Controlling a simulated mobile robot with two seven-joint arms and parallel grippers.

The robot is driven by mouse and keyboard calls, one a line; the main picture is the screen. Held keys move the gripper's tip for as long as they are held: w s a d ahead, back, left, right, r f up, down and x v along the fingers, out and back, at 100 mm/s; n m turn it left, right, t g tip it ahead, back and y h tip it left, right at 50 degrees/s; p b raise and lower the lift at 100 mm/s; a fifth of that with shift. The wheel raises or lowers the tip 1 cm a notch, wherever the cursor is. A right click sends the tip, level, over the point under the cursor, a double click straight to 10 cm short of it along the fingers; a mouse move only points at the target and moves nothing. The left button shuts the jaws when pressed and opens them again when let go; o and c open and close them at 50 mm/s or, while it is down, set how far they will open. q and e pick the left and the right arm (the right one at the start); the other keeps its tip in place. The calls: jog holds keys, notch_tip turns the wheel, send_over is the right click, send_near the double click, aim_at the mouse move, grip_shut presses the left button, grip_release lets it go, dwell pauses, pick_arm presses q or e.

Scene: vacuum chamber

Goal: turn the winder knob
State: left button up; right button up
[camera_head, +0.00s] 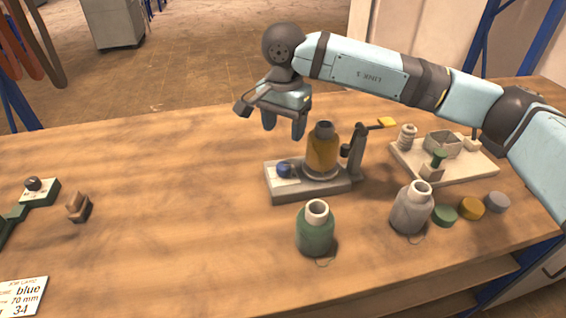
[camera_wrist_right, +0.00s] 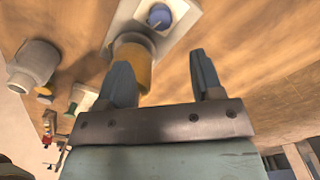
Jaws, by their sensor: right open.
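The winder (camera_head: 315,190) is a grey base on the wooden table with a yellow-brown spool (camera_head: 322,150) standing on it. Its blue knob (camera_head: 284,169) sits on a pale plate at the base's left end. My right gripper (camera_head: 284,130) hangs above and behind the knob, open and empty, apart from it. In the right wrist view the knob (camera_wrist_right: 159,17) lies beyond the spread fingertips (camera_wrist_right: 164,68), near the top edge. The spool (camera_wrist_right: 135,60) shows there partly behind the left finger. My left gripper is not in view.
A winder lever with a yellow tip (camera_head: 387,123) stands right of the spool. A green bottle (camera_head: 316,230) and a grey bottle (camera_head: 411,208) stand in front. Several caps (camera_head: 471,207) and a cream tray (camera_head: 462,165) lie right. The table's left middle is mostly clear.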

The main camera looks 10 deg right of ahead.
aim_at(284, 165)
notch_tip(284, 165, down, 10)
jog(key=shift+f+b, duration=0.2)
jog(key=shift+b, duration=0.15)
jog(key=c, duration=0.9)
